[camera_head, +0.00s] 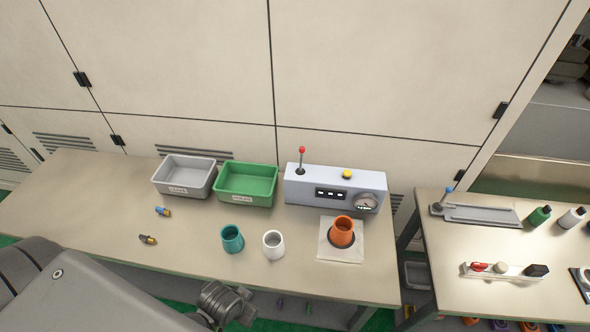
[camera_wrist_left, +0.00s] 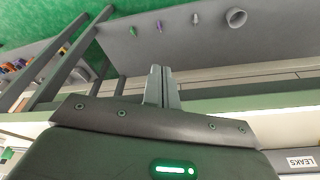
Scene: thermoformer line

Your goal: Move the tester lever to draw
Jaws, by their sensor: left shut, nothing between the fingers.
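The tester (camera_head: 300,190) is a pale grey-blue box at the back right of the long bench in the head view. Its lever (camera_head: 301,160) stands about upright on the top left, with a red ball knob. A small dark display, a yellow button and a round gauge (camera_head: 365,203) are on the box. Position markings by the lever are too small to read. My left arm comes in at the bottom left, well in front of the tester. In the left wrist view my left gripper (camera_wrist_left: 162,88) has its fingers together, empty, away from the lever. My right gripper is not in view.
A grey bin (camera_head: 184,190) and a green bin (camera_head: 246,197) stand left of the tester. Teal (camera_head: 232,239) and white (camera_head: 273,244) cups stand nearer. A second table (camera_head: 470,238) is right.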

